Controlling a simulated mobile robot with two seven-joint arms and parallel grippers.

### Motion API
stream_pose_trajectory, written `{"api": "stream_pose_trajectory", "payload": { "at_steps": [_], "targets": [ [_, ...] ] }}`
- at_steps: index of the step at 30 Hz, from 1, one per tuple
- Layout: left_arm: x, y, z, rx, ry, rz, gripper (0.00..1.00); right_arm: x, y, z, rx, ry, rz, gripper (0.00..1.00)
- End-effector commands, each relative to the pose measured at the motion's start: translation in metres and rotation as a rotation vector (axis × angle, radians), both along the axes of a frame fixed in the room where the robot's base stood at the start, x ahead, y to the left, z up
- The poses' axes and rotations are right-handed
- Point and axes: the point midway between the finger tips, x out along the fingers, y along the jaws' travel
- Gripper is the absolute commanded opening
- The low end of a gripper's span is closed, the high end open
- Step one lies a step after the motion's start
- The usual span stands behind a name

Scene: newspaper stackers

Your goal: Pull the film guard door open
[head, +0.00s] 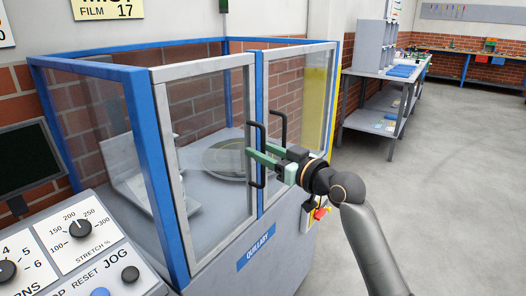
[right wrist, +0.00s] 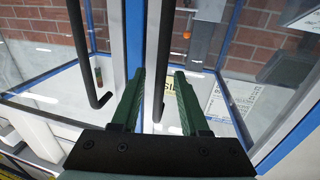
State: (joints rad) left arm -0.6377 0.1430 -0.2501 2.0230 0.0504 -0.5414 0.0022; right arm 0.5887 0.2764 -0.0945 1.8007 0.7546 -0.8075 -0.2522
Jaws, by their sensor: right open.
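The film guard is a blue-framed enclosure with two clear-paned, grey-framed doors. The left door (head: 157,150) and the right door (head: 263,105) look shut and meet near a blue upright. Each has a black bar handle: the left door's handle (head: 262,137) and the right door's handle (head: 284,124). Contact is unclear. My left gripper is out of view.
A control panel (head: 115,245) with knobs and a dark screen (head: 25,160) stand at left. A round disc-like part (head: 222,158) sits inside the guard. A grey shelf table (head: 380,95) stands behind at right. Open grey floor (head: 450,190) lies to the right.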

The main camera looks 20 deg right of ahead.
Motion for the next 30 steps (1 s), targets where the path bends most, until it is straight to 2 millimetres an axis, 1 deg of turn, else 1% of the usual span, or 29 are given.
{"api": "stream_pose_trajectory", "payload": {
  "at_steps": [1, 2, 13, 30],
  "targets": [
    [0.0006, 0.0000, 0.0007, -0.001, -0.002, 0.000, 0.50, -0.0001, 0.0000, 0.0001, 0.000, 0.000, 0.000, 0.45],
    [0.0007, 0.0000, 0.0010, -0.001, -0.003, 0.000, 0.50, -0.0001, 0.0000, 0.0001, 0.000, 0.000, 0.000, 0.42],
    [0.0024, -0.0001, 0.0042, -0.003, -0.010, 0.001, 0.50, -0.0004, -0.0002, 0.0000, 0.001, 0.000, 0.000, 0.01],
    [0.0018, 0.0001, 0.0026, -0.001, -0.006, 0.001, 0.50, -0.0004, -0.0002, -0.0002, 0.001, 0.000, 0.000, 0.00]
  ]
}}
